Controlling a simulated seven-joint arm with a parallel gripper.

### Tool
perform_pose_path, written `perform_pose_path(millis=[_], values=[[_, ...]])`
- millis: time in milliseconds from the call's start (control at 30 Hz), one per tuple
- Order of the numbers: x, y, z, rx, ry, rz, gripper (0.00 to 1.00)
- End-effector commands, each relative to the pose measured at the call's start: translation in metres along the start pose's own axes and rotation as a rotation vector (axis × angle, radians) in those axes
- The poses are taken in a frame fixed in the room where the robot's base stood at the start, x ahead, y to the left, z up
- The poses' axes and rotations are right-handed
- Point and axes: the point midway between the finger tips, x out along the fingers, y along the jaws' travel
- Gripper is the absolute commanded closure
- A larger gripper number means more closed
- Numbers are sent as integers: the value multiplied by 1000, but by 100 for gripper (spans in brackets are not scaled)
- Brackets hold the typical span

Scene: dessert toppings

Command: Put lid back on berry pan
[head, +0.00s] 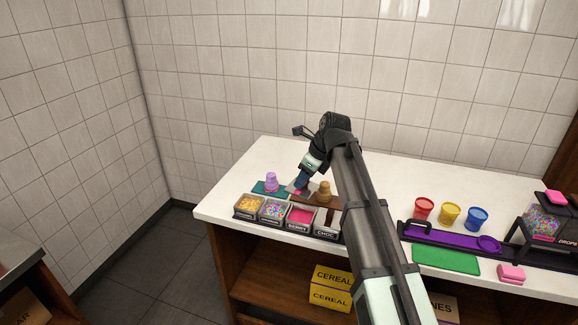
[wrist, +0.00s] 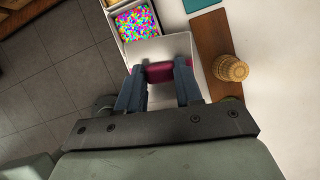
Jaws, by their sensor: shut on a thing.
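The berry pan (head: 299,216) stands uncovered in the row of topping pans, its pink contents showing in the head view. My gripper (head: 299,185) is shut on the pink handle of a pale grey lid (head: 291,189). In the head view the lid appears just behind the berry pan, apart from its rim. In the wrist view the pink handle (wrist: 158,72) sits between both fingers of my gripper (wrist: 160,76), with the pale lid (wrist: 165,47) spread beneath. The berry pan is not visible in the wrist view; the lid and gripper block that area.
The sprinkle pan (head: 273,211) and cereal pan (head: 249,206) stand left of the berry pan, the choc pan (head: 328,224) right. A tan cone-like cup (head: 324,191) stands on a brown board (wrist: 212,45) close to the lid. A purple cup (head: 271,181) stands on a teal mat.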

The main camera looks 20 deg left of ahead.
Motion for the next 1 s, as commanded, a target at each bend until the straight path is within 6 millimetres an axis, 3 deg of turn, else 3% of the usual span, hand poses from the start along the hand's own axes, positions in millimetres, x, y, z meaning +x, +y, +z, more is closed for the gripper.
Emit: perform_pose_path(millis=[33,133,567,1000], values=[[0,14,-9,-27,5,16,95],[0,24,-13,-96,14,52,95],[6,25,-16,-174,22,72,95],[34,25,-29,-172,22,70,95]])
